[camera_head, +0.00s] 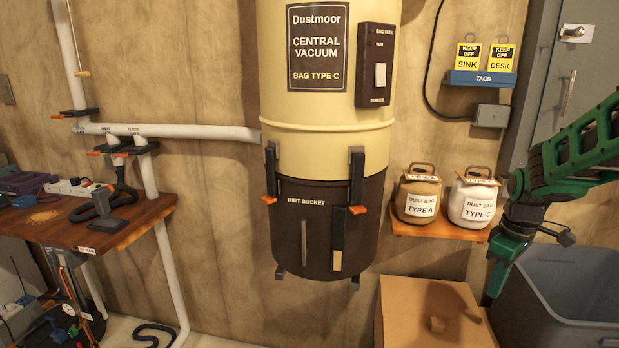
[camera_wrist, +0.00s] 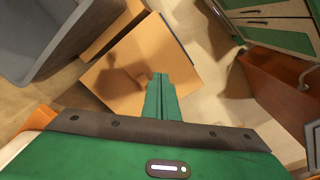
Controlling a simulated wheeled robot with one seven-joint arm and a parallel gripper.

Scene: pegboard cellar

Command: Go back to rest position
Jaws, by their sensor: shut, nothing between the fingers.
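My gripper (camera_head: 497,279) hangs at the right of the head view, fingers pointing down and pressed together with nothing between them. It is in front of the grey bin's left edge and to the right of the cardboard box (camera_head: 420,318). In the wrist view, my shut green fingers (camera_wrist: 160,82) show in front of the cardboard box (camera_wrist: 132,65). My green arm reaches in from the right edge of the head view.
A grey bin (camera_head: 575,290) stands at the right. A shelf (camera_head: 408,231) holds two dust bags, type A (camera_head: 418,196) and type C (camera_head: 473,200). The central vacuum (camera_head: 325,150) hangs mid-wall. A wooden bench (camera_head: 125,222) is at left.

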